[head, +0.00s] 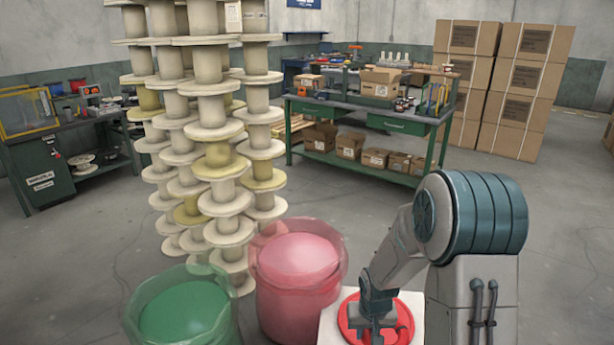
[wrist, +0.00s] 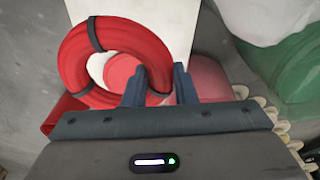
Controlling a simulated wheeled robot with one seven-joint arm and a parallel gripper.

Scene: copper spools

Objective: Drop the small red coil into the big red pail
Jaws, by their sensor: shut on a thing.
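The small red coil (head: 346,316) is a ring with dark bands. In the head view it shows at the bottom, over a white stand top (head: 330,324). My gripper (head: 376,334) points down at it and is shut on the coil's rim. In the wrist view the coil (wrist: 76,62) shows upper left, its near rim between my fingers (wrist: 160,82). I cannot tell whether it touches the stand. The big red pail (head: 268,308), with a pink inside, stands just left of the stand. A pink patch beside my fingers in the wrist view looks like this pail (wrist: 212,80).
A green pail (head: 182,318) stands left of the red pail. Tall stacks of cream spools (head: 216,112) rise close behind both pails. A green workbench (head: 400,122) and cardboard boxes (head: 515,85) are farther back. Open floor lies between the pails and the bench.

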